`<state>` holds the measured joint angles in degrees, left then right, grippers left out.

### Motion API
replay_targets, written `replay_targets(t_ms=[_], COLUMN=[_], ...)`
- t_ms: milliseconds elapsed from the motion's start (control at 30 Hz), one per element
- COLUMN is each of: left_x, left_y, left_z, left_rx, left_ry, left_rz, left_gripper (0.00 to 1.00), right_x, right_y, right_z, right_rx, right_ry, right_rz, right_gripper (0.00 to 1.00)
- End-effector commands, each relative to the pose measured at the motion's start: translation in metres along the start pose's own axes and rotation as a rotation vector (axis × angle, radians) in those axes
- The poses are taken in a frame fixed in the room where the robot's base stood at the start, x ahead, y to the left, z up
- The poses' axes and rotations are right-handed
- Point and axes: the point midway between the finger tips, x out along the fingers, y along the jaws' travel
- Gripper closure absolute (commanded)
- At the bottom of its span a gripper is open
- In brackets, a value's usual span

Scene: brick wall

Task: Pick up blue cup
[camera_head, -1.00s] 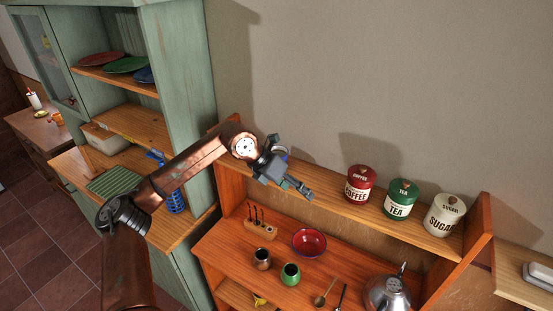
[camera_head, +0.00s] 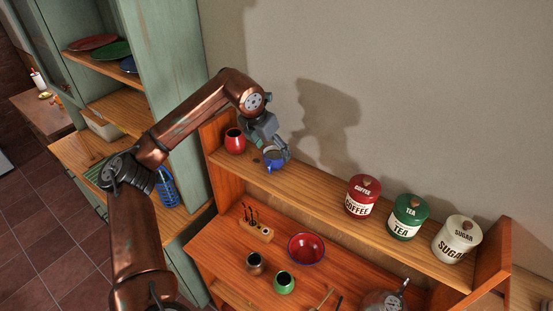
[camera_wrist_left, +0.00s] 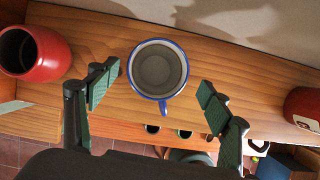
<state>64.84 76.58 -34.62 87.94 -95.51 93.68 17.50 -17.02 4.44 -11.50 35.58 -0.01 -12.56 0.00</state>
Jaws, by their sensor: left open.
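The blue cup (camera_head: 273,165) stands on the top shelf of the wooden rack, partly hidden by my gripper in the head view. My left gripper (camera_head: 276,150) is open above the cup. In the left wrist view its fingers (camera_wrist_left: 157,92) are spread to either side, with the cup between and slightly beyond the tips. I cannot see contact. My right gripper is not in view.
A red cup (camera_head: 235,141) stands left of the blue cup. Coffee (camera_head: 362,196), tea (camera_head: 408,217) and sugar (camera_head: 457,240) canisters stand to the right on the same shelf. The wall is close behind.

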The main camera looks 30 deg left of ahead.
Motion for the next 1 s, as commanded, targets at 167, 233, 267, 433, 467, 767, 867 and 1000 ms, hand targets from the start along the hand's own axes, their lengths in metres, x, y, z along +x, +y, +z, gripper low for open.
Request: replay_targets(t_ms=[167, 233, 267, 433, 467, 767, 867, 1000], left_x=[0.020, 0.031, 0.035, 0.051, 0.052, 0.053, 0.053, 0.053], left_y=[0.003, 0.003, 0.002, 0.002, 0.002, 0.000, 0.000, 0.000], left_z=[-0.007, -0.009, -0.008, -0.007, -0.007, -0.006, -0.006, -0.006], left_rx=[-0.005, -0.005, -0.005, -0.004, -0.003, -0.001, -0.001, -0.001], left_ry=[0.005, 0.004, 0.003, 0.001, 0.000, 0.000, 0.000, 0.000], left_rz=[0.002, 0.002, 0.001, 0.001, 0.001, 0.000, 0.000, 0.000], left_gripper=[0.27, 0.27, 0.27, 0.27, 0.27, 0.33, 0.40, 0.50], right_x=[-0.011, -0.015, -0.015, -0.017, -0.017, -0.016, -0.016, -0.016], right_y=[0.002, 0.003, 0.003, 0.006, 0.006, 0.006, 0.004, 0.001], right_z=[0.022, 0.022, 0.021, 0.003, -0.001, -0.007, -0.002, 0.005], right_rx=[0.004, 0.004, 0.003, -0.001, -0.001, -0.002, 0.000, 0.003], right_ry=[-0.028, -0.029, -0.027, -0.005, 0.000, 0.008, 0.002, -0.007], right_rz=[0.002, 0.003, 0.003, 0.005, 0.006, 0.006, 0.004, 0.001], right_gripper=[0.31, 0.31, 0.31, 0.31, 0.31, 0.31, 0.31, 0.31])
